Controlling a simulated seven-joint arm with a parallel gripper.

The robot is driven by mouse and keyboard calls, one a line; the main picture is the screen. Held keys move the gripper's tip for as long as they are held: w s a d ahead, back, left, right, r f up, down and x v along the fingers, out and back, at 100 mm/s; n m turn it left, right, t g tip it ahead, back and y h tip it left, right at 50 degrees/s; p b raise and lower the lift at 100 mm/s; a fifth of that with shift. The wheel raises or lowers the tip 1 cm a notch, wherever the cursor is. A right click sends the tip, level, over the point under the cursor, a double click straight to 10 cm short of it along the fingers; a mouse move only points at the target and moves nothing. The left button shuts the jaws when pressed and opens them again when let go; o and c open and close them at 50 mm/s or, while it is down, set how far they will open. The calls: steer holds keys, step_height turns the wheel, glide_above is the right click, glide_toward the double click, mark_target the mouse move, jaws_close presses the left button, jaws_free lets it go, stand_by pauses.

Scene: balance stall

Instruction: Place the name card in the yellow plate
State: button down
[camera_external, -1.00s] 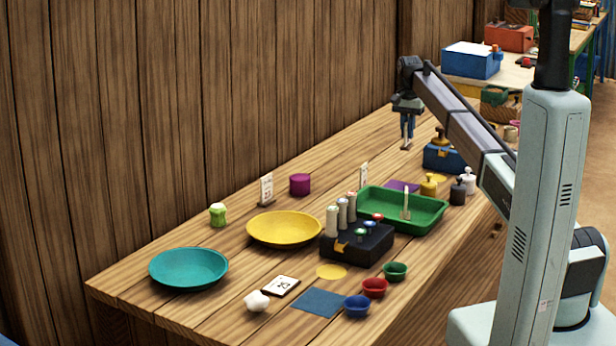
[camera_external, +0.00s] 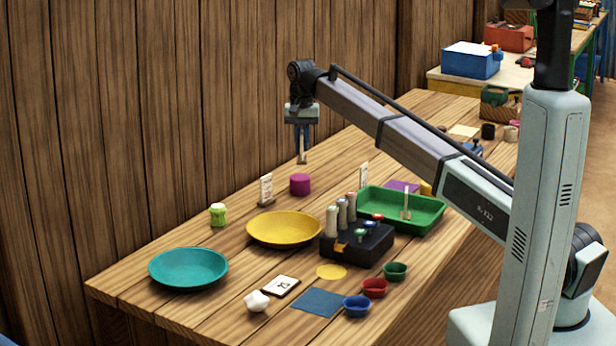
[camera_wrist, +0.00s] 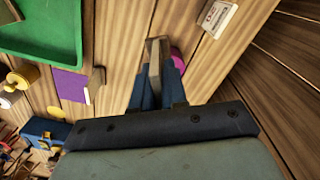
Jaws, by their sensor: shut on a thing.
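The yellow plate (camera_external: 284,228) lies empty on the table in the external view, below and left of my gripper. My gripper (camera_external: 302,148) is high above the table near the wall, fingers pointing down. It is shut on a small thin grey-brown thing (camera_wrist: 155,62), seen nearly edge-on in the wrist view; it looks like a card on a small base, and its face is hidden. Two white standing cards are on the table: one (camera_external: 266,190) behind the yellow plate, one (camera_external: 364,175) behind the green tray. The plate is not in the wrist view.
A teal plate (camera_external: 188,267) lies to the left. A purple pot (camera_external: 300,184), a lime jar (camera_external: 218,214), a black block with bottles (camera_external: 358,245) and a green tray (camera_external: 428,222) stand around the yellow plate. Small bowls and a flat card are in front.

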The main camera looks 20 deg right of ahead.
steer(key=s+a+n, duration=0.2)
steer(key=s+a, duration=1)
steer(key=n, duration=0.1)
glide_above(284, 238)
steer(key=shift+w+f, duration=0.1)
steer(key=shift+f, duration=5.3)
steer(key=c, duration=1.1)
jaws_free()
